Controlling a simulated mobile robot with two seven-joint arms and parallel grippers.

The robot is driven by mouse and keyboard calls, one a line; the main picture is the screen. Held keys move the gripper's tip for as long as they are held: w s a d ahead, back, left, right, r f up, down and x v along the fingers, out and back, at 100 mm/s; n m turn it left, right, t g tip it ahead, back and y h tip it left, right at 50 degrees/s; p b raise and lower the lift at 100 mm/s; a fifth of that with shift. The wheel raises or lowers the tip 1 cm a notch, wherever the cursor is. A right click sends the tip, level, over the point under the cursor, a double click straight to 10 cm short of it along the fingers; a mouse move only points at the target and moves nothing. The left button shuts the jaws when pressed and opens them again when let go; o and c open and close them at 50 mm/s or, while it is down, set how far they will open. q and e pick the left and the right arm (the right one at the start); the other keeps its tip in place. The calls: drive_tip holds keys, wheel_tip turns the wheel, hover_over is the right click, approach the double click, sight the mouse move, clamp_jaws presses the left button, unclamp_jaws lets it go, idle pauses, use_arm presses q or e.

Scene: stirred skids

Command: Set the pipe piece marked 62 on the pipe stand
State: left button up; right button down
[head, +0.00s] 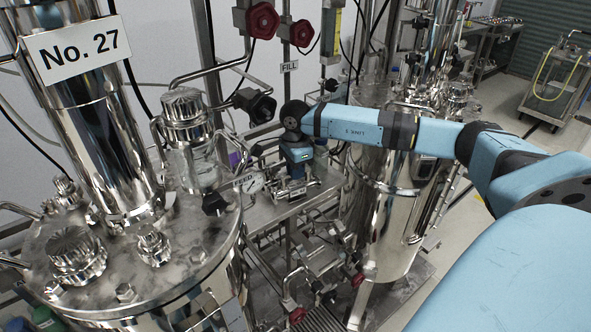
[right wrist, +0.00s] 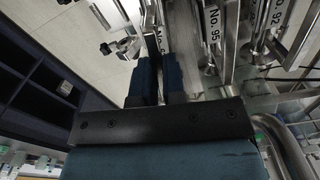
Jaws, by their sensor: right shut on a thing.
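My right gripper (head: 297,168) hangs fingers down behind the steel vessel, over a small metal assembly on a shelf. In the right wrist view its two blue fingers (right wrist: 160,80) are close together, shut on a narrow metal piece that is mostly hidden. I cannot read a mark on that piece or tell whether it touches anything below. No label reading 62 is legible, and I cannot make out the pipe stand for certain. My left gripper is out of view.
A large steel vessel (head: 190,235) with knobs and a column labelled No. 27 (head: 80,52) fills the left. Another steel vessel (head: 385,220) stands right of the gripper, under my arm. Red valve handles (head: 262,20) are above. Floor is open at the right, near a cart (head: 553,85).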

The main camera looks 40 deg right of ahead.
drive_tip(key=shift+f, duration=0.15)
drive_tip(key=c, duration=1.1)
unclamp_jaws()
wheel_tip(320, 180, up, 12)
drive_tip(key=shift+r+b, duration=0.1)
drive_tip(key=shift+b, duration=0.7)
